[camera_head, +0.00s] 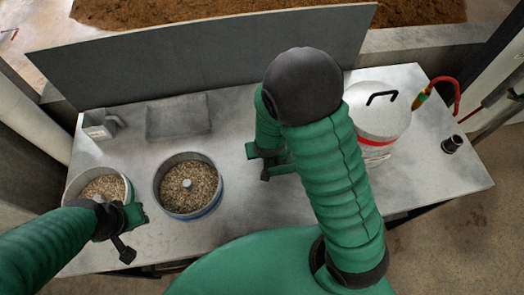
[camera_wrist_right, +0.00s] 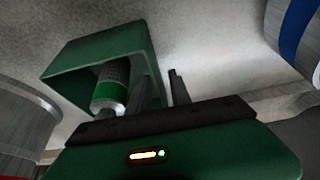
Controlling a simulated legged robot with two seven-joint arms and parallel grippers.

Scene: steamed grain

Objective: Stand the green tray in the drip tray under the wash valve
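In the right wrist view, a green open box-like shape (camera_wrist_right: 90,50), apparently the green tray, is just past the fingers. A silver cylinder with a green band (camera_wrist_right: 110,85) shows at its opening. My right gripper (camera_wrist_right: 165,88) has its two fingers apart, close by the shape's right wall; I cannot tell if they touch it. In the head view the right arm hides most of this area, with the right gripper (camera_head: 268,168) pointing down mid-table. My left gripper (camera_head: 124,248) is beside the left grain pot (camera_head: 73,190); its fingers are unclear. Neither drip tray nor wash valve is surely identifiable.
A second grain pot (camera_head: 158,180) stands mid-left. A flat grey rectangular piece (camera_head: 178,117) and a metal box (camera_head: 99,124) are behind. A white lidded pot (camera_head: 378,112), a red hose with a green-yellow fitting (camera_head: 421,97) and a dark cup (camera_head: 452,144) are right.

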